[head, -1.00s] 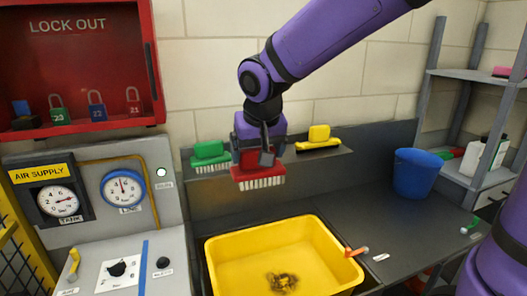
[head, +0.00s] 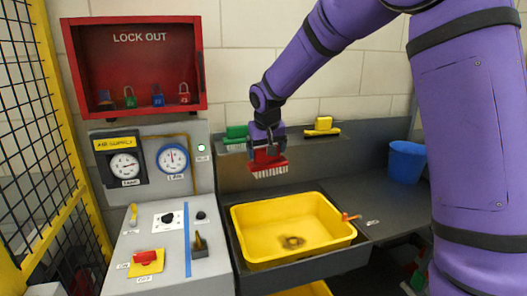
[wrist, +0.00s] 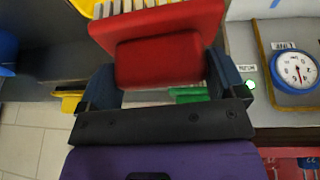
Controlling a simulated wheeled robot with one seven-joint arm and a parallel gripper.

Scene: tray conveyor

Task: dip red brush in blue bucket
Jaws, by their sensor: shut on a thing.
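My gripper (head: 266,143) is shut on the red brush (head: 269,164), in front of the back wall and above the far edge of the yellow basin. The brush's white bristles point down in the head view. In the wrist view the red brush (wrist: 160,60) sits between the two fingers, its bristles at the top edge of the picture. The blue bucket (head: 407,162) stands upright on the dark counter at the right, well apart from my gripper. Its inside is mostly hidden. A bit of blue shows at the left edge of the wrist view.
The yellow basin (head: 242,234) has a dark stain on its floor; an orange-handled tap (head: 349,217) is at its right. Green (head: 236,133) and yellow (head: 323,126) brushes lie on the back shelf. A control panel (head: 160,243) and red lock-out box (head: 132,64) are at left.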

